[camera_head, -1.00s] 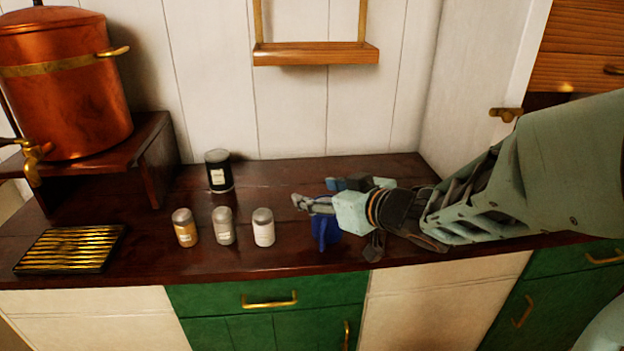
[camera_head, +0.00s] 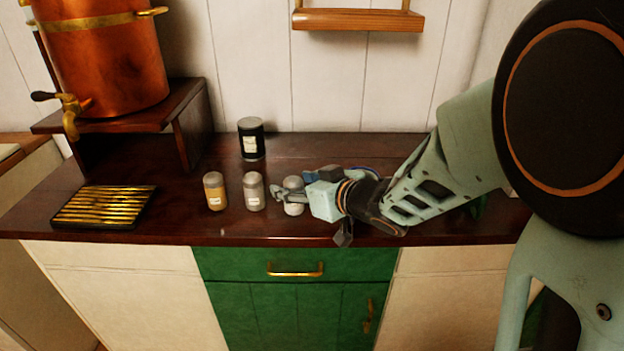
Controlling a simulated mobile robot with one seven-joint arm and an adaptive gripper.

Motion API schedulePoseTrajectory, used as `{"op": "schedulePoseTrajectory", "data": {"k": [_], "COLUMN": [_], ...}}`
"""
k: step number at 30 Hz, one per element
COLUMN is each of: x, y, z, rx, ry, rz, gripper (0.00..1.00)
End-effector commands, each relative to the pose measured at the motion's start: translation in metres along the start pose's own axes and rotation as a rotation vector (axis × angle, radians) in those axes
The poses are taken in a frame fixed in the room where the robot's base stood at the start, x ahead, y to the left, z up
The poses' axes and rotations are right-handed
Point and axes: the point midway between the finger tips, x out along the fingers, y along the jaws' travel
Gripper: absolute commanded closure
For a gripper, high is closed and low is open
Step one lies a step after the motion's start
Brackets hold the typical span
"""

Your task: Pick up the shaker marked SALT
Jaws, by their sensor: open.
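Three small grey-capped shakers stand upright in a row on the dark wooden counter (camera_head: 180,216). They are a tan one (camera_head: 215,192), a grey one (camera_head: 253,192) and a whitish one (camera_head: 293,208). Their small labels are too blurred to read, so I cannot tell which is marked SALT. My gripper (camera_head: 283,192) is open and reaches in from the right. Its grey finger crosses in front of the whitish shaker and hides part of it. I cannot tell whether they touch. The tan and grey shakers stand clear to the left.
A black jar (camera_head: 251,140) with a pale label stands behind the shakers. A brass-slatted tray (camera_head: 105,207) lies to the left, below a copper urn (camera_head: 108,65) on a wooden stand (camera_head: 190,128). A wooden shelf (camera_head: 358,20) hangs above. The counter behind the shakers is largely clear.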

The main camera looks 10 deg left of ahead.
Motion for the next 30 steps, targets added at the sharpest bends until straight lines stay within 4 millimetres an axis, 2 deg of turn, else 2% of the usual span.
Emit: {"op": "schedulePoseTrajectory", "data": {"k": [3,9,22,30], "x": [0.0074,0.0074,0.0071,0.0069], "y": [0.0002,0.0005,0.0005,0.0004], "z": [0.0002,-0.0004,-0.0004,-0.0017], "rx": [0.000,0.000,0.001,0.000], "ry": [0.000,0.000,0.000,0.001], "rz": [0.000,0.001,0.001,0.001], "gripper": [0.46,0.46,0.92,0.94]}}
